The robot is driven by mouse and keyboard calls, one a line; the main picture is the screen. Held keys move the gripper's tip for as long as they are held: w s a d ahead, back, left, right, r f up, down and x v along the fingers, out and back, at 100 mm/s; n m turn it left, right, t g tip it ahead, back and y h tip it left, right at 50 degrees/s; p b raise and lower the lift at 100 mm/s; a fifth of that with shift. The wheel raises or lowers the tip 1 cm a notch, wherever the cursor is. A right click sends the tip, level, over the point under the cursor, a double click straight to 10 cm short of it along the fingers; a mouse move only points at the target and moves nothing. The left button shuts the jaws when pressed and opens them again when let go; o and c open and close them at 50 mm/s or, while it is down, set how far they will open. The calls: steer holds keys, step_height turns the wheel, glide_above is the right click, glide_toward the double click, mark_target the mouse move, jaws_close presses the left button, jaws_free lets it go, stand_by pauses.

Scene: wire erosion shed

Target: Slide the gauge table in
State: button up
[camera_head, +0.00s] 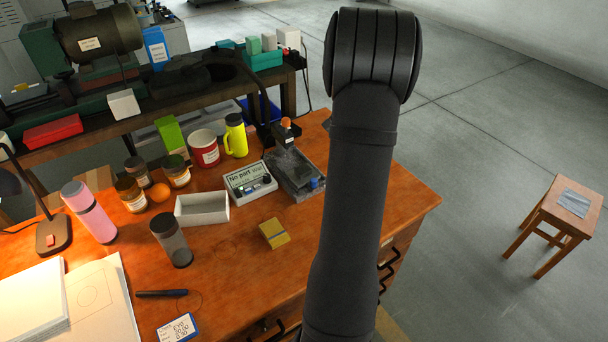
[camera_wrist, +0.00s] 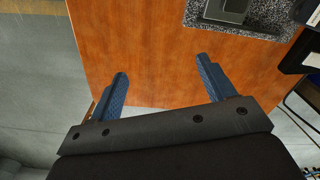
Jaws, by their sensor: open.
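The gauge stand (camera_head: 297,178) sits near the far right part of the orange wooden desk. It has a speckled grey base with a darker flat piece on it, a black and orange part at its back and a blue knob at the front right. In the wrist view, the speckled base (camera_wrist: 268,18) is at the top right, with a dark grey metal block (camera_wrist: 228,9) on it, cut off by the picture edge. My gripper (camera_wrist: 162,69) is open and empty over bare desk, apart from the base. In the head view my arm hides the gripper.
A "No part" display box (camera_head: 250,182) stands just left of the gauge stand.

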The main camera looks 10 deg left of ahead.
steer(key=shift+c, duration=0.2)
steer(key=shift+a+r, duration=0.15)
steer(key=shift+a, duration=0.1)
steer(key=c, duration=0.3)
steer(key=a+r+n, duration=0.1)
steer(key=a, duration=0.2)
steer(key=s+a+r+n, duration=0.1)
steer(key=a+r+n, duration=0.1)
steer(key=a, duration=0.1)
steer(key=s+a+r+n, duration=0.1)
steer(key=a, duration=0.1)
steer(key=shift+a+r+n, duration=0.3)
steer(key=shift+a+r, duration=0.05)
steer(key=shift+a, duration=0.05)
steer(key=c, duration=0.3)
step_height(320, 180, down, 17)
steer(key=shift+s+a+f, duration=0.1)
steer(key=shift+a, duration=0.05)
steer(key=shift+c, duration=0.2)
steer(key=shift+c, duration=0.4)
